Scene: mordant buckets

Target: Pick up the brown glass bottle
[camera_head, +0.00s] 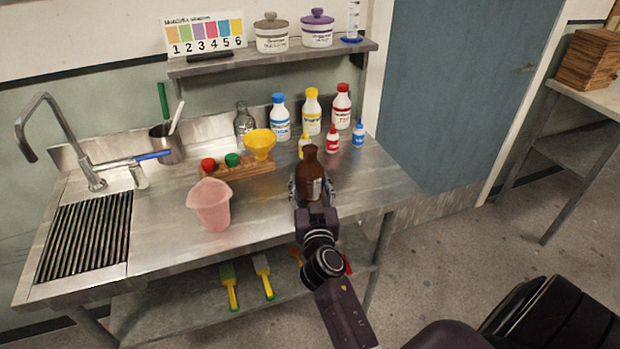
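The brown glass bottle (311,170) stands upright at the front right of the steel counter. My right gripper (312,190) is at the bottle, with one finger on each side of its lower body. I cannot tell whether the fingers press on the glass or leave a small gap. The bottle's base is hidden behind the gripper, so I cannot tell whether it touches the counter. My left gripper is not in view.
A pink jug (211,207) stands left of the bottle. A wooden rack (240,171) with a yellow funnel (260,143) is behind it. Small dropper bottles (332,137) and larger white bottles (312,112) stand close behind. The counter's front right (365,190) is clear.

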